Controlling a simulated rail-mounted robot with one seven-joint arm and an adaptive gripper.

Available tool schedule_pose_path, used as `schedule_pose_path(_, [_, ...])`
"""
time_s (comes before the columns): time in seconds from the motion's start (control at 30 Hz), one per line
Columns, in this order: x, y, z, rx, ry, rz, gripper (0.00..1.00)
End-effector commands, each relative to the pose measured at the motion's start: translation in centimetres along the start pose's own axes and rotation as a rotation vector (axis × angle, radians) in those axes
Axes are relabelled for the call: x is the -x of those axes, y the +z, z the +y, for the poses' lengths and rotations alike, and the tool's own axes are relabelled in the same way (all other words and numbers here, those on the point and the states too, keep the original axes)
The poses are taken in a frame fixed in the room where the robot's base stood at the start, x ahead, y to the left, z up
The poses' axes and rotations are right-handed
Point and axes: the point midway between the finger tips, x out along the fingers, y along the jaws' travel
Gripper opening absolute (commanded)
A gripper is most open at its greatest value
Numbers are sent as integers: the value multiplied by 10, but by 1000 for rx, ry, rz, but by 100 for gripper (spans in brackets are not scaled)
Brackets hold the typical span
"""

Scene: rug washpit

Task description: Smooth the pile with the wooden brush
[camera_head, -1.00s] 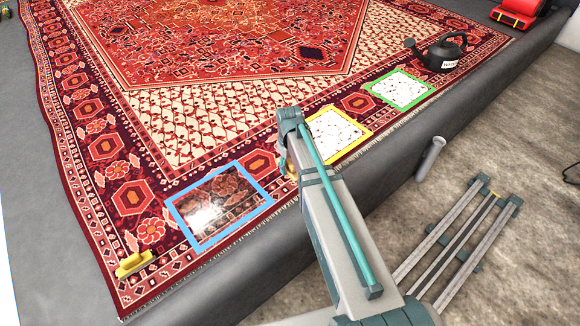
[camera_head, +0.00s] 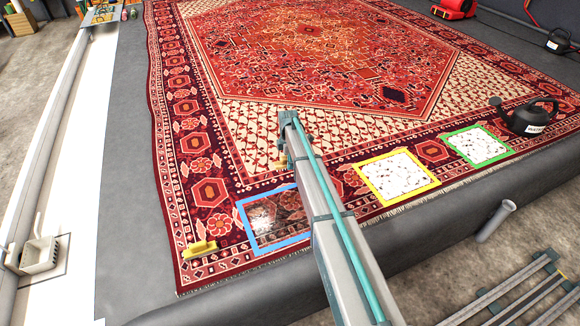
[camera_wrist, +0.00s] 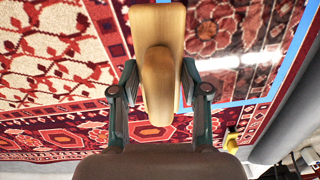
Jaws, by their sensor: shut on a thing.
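My gripper (camera_wrist: 155,85) is shut on the wooden brush (camera_wrist: 158,60), a pale brown block with a rounded handle. In the head view the forearm hides most of the gripper; a bit of the brush (camera_head: 279,163) shows left of the arm's end. The brush appears above the patterned red rug (camera_head: 240,150), just beyond the blue-framed patch (camera_head: 242,228). Whether it touches the pile I cannot tell. The patch inside the blue frame looks dark and glossy. Yellow-framed (camera_head: 397,178) and green-framed (camera_head: 475,147) patches are white with dark specks.
A yellow-handled brush (camera_head: 200,248) lies at the rug's near left corner. A black watering can (camera_head: 532,117) stands on the right edge. A red case (camera_head: 455,9) is at the far right. A grey pipe (camera_head: 496,221) juts from the ledge. The rug's middle is clear.

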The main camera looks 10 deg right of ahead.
Motion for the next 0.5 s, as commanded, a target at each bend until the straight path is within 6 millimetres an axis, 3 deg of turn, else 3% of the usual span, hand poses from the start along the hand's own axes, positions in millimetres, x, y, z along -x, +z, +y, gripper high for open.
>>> schedule_pose_path(0.2, [0, 0, 0, 132, 4, -1, 18])
schedule_pose_path(0.5, [-19, 0, 0, 147, 3, -1, 18])
